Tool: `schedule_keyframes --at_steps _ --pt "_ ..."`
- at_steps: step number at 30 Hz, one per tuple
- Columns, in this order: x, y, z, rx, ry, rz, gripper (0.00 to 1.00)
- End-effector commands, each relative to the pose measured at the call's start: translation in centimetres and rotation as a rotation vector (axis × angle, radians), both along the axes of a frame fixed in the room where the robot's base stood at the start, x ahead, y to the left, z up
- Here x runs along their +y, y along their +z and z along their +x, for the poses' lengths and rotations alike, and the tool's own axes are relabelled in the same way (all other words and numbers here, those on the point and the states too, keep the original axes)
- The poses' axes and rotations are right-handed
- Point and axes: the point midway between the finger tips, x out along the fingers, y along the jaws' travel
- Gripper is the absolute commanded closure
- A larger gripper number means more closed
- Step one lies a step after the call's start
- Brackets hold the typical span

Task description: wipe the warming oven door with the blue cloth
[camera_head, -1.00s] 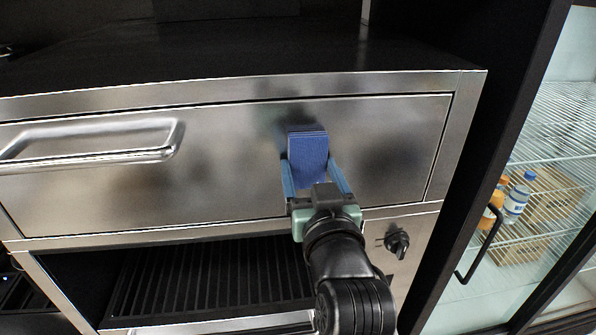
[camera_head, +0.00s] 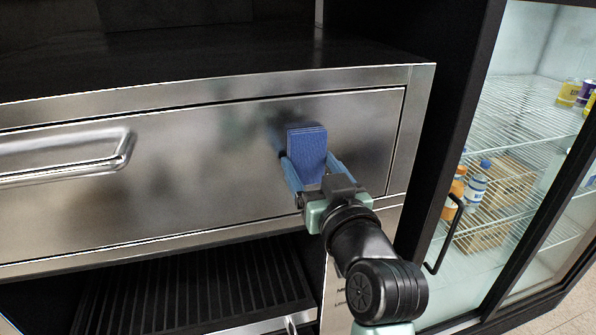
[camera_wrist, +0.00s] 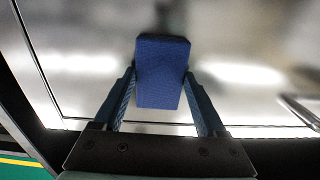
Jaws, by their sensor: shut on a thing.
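The blue cloth (camera_head: 306,150) is a folded pad, held between the two fingers of my gripper (camera_head: 309,172). In the wrist view the cloth (camera_wrist: 161,72) stands out past the fingers of my gripper (camera_wrist: 163,95) toward the steel front. The warming oven door (camera_head: 200,165) is the wide brushed-steel front with a long bar handle (camera_head: 70,155) at its left. The cloth is in front of the right part of the door, with a dark shadow or reflection beside it. I cannot tell whether it touches the steel. Smudgy darker patches show on the door.
Below the door is an open bay with a slatted rack (camera_head: 195,290). To the right stands a glass-fronted fridge with a black handle (camera_head: 445,235) and bottles (camera_head: 476,188) on wire shelves. A dark counter top (camera_head: 200,55) lies above the door.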

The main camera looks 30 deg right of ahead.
Motion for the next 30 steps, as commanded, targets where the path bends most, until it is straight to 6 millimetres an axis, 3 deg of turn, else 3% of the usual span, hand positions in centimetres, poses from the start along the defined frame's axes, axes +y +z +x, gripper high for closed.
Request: schedule_keyframes --at_steps 3,10,21,30 --pt "-0.9 -0.1 -0.2 -0.001 -0.003 0.001 0.78" --pt "-1.0 0.0 -0.4 0.001 -0.001 0.000 0.78" --pt "1.9 0.1 0.7 0.000 0.003 0.000 0.78" --pt "3.2 0.0 1.2 0.002 0.006 0.001 0.78"
